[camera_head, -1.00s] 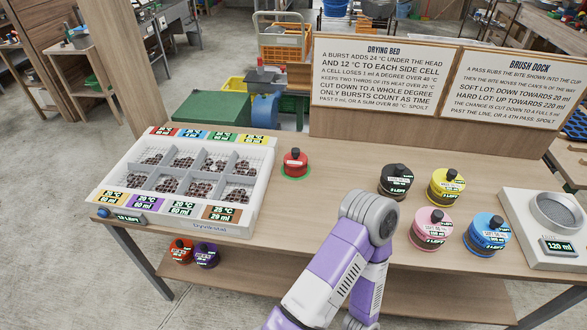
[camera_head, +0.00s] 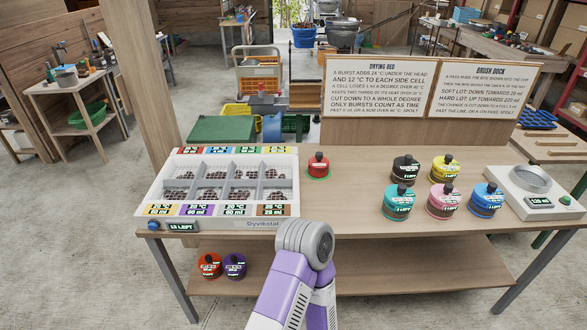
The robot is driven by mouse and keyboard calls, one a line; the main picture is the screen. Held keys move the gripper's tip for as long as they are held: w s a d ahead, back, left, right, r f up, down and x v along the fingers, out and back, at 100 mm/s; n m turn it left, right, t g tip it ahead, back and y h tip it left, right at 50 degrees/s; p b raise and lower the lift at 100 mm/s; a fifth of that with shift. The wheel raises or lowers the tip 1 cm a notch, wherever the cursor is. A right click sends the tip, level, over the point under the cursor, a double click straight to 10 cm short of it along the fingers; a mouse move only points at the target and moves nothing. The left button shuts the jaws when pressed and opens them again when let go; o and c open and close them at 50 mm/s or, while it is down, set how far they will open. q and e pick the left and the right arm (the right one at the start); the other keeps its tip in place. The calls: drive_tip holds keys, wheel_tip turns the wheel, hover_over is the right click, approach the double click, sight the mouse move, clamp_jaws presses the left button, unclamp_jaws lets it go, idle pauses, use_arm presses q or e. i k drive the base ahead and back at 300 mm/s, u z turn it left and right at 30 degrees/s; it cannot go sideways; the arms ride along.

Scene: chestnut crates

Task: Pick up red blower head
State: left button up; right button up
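A red round head with a dark knob (camera_head: 318,165) sits upright on a green ring on the table, just right of the white drying tray. A second, orange-red round unit (camera_head: 209,266) stands on the lower shelf beside a purple one (camera_head: 234,266). One of my white and purple arms rises from the bottom centre and ends in view at a grey rounded joint, in front of the table edge. No gripper fingers show, and nothing is seen touching the red head.
The drying tray (camera_head: 292,184) has several cells with brown chestnuts. Black (camera_head: 405,169), yellow (camera_head: 445,169), teal (camera_head: 398,202), pink (camera_head: 444,201) and blue (camera_head: 486,200) units stand at right, near a cup scale (camera_head: 538,202). Two sign boards stand behind. Table between red head and units is clear.

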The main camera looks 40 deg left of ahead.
sight(318, 164)
drive_tip(key=u, duration=1.8)
